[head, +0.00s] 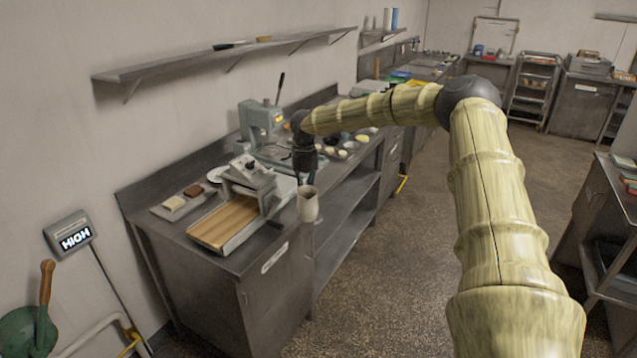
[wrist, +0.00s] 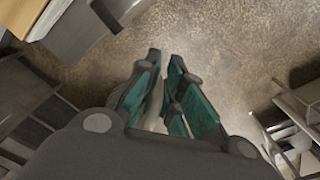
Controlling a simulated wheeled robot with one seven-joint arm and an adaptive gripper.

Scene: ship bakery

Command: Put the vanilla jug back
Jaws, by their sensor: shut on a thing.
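The vanilla jug (head: 308,206), a pale cream vessel, hangs upright at the front edge of the steel counter, beside the slicer-like machine. My gripper (head: 306,181) points down from above and is shut on the jug's upper part. In the wrist view, my gripper's teal-padded fingers (wrist: 168,92) stand close together with a pale sliver of the jug (wrist: 157,110) between them. Most of the jug is hidden there by the fingers. Any label on it is too small to read.
The counter (head: 237,262) holds a machine with a wooden board (head: 225,222), a grey press (head: 257,122) and several small bowls (head: 350,146). A wall shelf (head: 225,55) runs above. An open lower shelf (head: 345,205) is under the counter. The floor (head: 400,250) at right is clear.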

